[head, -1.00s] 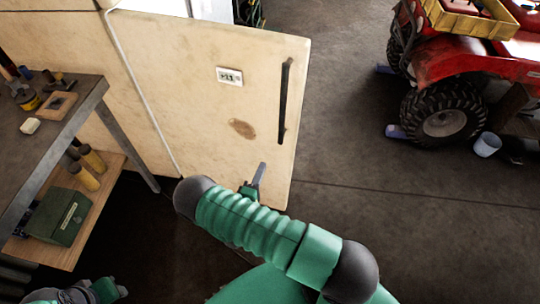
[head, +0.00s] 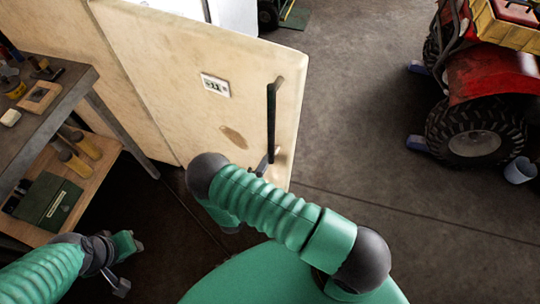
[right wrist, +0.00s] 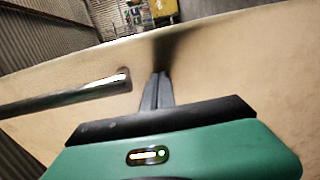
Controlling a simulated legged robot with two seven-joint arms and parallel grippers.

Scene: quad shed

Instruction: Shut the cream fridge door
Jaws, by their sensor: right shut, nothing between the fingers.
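The cream fridge door (head: 185,85) stands ajar in the head view, with a white surface (head: 235,12) showing beyond its top edge. It has a dark upright bar handle (head: 271,120) near its free edge, a small display (head: 215,86) and a brown patch. My right gripper (head: 268,160) is at the door's outer face, by the handle's lower end. In the right wrist view its fingers (right wrist: 161,78) are shut and empty, pointing at the cream face beside the handle (right wrist: 65,95); contact is unclear. My left gripper (head: 131,266) is low at left, away from the door; its jaw opening is unclear.
A workbench (head: 72,96) with tools stands at left, its lower shelf (head: 92,160) holding a green box (head: 48,200) and yellow-handled items. The floor between door and quad is clear.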

